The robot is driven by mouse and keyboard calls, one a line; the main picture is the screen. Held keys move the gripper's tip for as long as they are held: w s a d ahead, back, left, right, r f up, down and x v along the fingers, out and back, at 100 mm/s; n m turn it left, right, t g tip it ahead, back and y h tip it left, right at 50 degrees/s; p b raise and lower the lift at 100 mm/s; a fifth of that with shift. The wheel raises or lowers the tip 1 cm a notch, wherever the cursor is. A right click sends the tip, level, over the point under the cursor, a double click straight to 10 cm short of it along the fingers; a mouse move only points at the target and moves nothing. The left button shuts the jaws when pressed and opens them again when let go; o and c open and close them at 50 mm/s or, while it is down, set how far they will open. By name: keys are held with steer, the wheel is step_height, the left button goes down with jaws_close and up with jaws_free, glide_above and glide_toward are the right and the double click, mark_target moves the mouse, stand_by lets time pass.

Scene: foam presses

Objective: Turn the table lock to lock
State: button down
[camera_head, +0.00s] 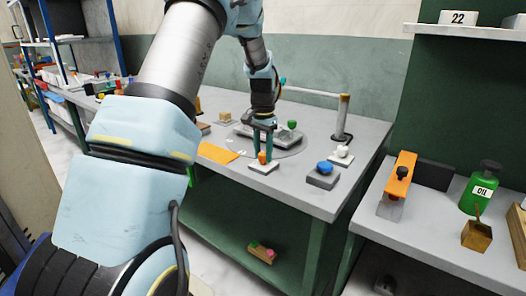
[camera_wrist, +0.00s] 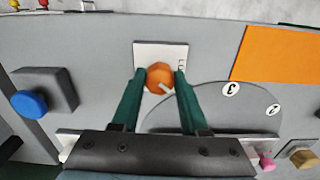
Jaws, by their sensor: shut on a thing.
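The table lock is an orange knob (camera_head: 262,157) on a small white plate (camera_head: 264,168) near the table's front edge. In the wrist view the knob (camera_wrist: 159,74) shows a pale pointer mark at its lower right, and the white plate (camera_wrist: 150,49) carries small dark lettering at its right side. My gripper (camera_head: 263,151) reaches down from above. Its two green fingers (camera_wrist: 160,80) are shut on the knob, one on each side. The fingers hide part of the plate, and the lettering is too small to read surely.
A blue button on a grey box (camera_head: 322,180) and a white-topped button (camera_head: 342,156) stand to the right. A round numbered disc (camera_wrist: 215,105) with the press lies just behind the lock. An orange sheet (camera_head: 217,153) lies to the left.

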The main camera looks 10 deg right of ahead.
mark_target(264, 153)
steer(key=n, duration=0.3)
steer(key=shift+n, duration=0.4)
steer(key=shift+d+n+p, duration=0.1)
steer(key=shift+n+p, duration=0.4)
steer(key=shift+n, duration=1.3)
steer(key=shift+c, duration=2.1)
jaws_free()
step_height(264, 153, up, 11)
steer(key=b, duration=0.2)
